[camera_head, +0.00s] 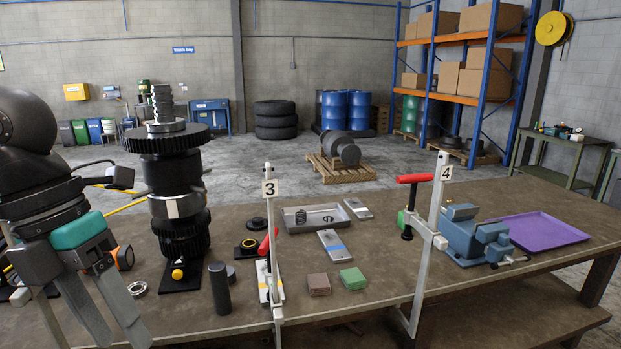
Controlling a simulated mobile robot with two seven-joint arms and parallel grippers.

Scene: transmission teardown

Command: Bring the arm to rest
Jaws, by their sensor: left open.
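My left arm comes in from the left edge. My left gripper (124,336) points down over the workbench's front left, its two long grey fingers apart with nothing between them. The fingertips are near the bottom edge of the picture. A tall dark gear stack (180,190) stands upright on the bench just right of the arm, and the gripper is apart from it. A metal ring (138,288) lies on the bench close to the right of the fingers. My right gripper is not in view.
Right of the gear stack are a dark cylinder (219,289), clamp 3 (270,225), a grey tray (314,217), a brown block (318,284) and a green block (353,279). Clamp 4 (432,220), a blue vise (474,236) and a purple tray (540,229) stand further right.

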